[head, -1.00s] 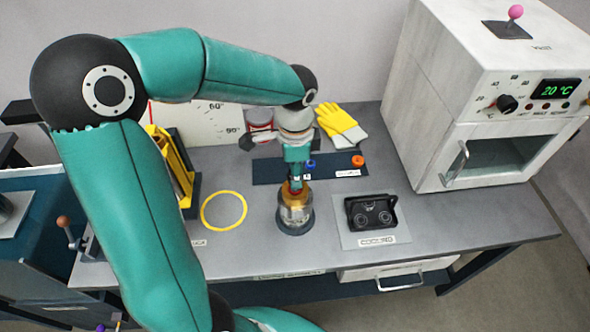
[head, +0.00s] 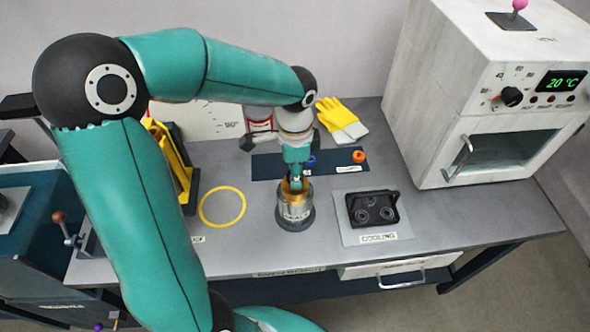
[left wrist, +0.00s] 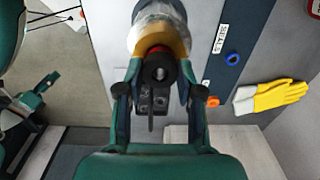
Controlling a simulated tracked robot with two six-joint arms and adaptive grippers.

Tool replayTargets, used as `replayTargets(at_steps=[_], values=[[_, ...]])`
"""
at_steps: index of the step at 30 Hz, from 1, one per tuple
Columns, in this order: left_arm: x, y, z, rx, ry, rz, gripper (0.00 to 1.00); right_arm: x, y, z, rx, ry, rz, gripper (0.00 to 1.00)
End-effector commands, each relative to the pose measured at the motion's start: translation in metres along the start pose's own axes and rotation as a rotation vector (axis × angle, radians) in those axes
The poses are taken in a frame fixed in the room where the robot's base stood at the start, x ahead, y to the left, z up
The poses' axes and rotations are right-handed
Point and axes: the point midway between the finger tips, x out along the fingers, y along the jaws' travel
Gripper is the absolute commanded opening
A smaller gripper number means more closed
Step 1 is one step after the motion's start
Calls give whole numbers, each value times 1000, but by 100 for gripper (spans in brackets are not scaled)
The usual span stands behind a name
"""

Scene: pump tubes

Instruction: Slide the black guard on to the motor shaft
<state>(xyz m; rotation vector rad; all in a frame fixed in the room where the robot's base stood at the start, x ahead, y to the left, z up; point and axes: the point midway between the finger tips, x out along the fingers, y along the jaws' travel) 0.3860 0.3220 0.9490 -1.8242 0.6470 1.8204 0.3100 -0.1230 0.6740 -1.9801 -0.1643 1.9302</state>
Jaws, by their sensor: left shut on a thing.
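The motor (head: 295,211) is a silver upright cylinder with a brass upper part, on a dark round base at the bench's middle. My left gripper (head: 295,181) points down at its top. In the left wrist view my gripper (left wrist: 160,72) is shut on a small dark round piece with a hole, which I take for the black guard (left wrist: 158,66). Red shows around it, and the brass part curves around that. The guard is at the motor's top opening. The shaft is hidden, so I cannot tell how far the guard is on it. My right gripper is not in view.
A black moulded block (head: 372,209) sits on the cooling pad (head: 377,238). A yellow ring (head: 222,191) marks the bench to the left. An orange cap (head: 358,156) and yellow gloves (head: 337,116) lie behind. The white oven (head: 440,110) stands right.

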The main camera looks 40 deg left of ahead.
Motion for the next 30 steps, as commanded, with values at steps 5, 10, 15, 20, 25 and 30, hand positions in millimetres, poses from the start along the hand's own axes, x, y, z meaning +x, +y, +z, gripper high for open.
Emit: replayTargets(at_steps=[5, 10, 15, 20, 25, 30], values=[[4, 0, 0, 0, 0, 0, 40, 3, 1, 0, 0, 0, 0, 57], [4, 0, 0, 0, 0, 0, 66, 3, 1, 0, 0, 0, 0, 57], [3, 0, 0, 0, 0, 0, 66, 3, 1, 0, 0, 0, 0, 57], [2, 0, 0, 0, 0, 0, 66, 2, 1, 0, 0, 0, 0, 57], [-13, -1, -1, 0, 2, -2, 66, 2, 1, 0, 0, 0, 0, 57], [-43, -1, -1, 0, 3, -4, 66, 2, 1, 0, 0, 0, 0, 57]])
